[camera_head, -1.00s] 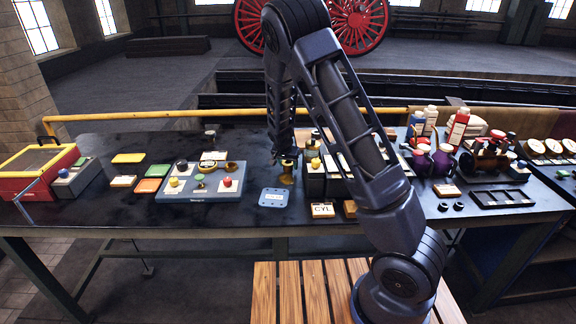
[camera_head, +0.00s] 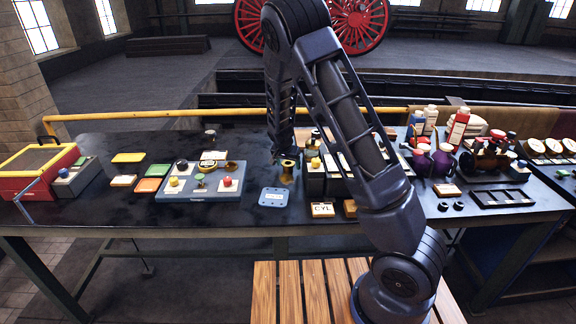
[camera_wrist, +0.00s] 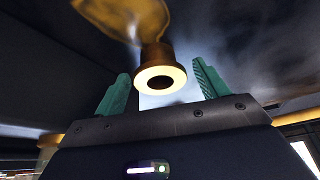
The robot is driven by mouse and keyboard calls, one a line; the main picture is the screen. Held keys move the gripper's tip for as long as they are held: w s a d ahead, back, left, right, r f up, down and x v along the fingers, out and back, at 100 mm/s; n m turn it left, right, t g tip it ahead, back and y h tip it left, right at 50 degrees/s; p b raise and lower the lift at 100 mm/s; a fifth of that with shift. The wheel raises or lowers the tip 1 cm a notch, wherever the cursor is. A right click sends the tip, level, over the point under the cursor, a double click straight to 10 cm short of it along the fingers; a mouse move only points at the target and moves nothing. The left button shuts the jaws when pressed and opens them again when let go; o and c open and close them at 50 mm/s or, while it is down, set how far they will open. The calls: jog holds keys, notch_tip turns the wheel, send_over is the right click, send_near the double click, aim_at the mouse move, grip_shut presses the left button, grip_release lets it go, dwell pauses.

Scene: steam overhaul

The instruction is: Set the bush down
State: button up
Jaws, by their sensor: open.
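The bush (camera_head: 287,170) is a brass, flanged hollow piece standing on the dark bench, just right of the light blue plate (camera_head: 273,197). In the wrist view the bush (camera_wrist: 160,77) shows its round end and dark bore between the fingers. My gripper (camera_wrist: 164,88) is open, with a green finger on each side of the bush and a visible gap on both sides. In the head view my gripper (camera_head: 286,157) is directly above the bush, its fingers too small to make out.
A grey-blue tray (camera_head: 206,195) with knobs and small parts lies to the left. Black boxes (camera_head: 315,181) stand close on the right, with a CYL label block (camera_head: 322,210) in front.

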jog(key=v, duration=1.1)
jog(key=shift+s, duration=0.2)
jog(key=shift+a+r, duration=0.1)
jog(key=shift+r, duration=0.05)
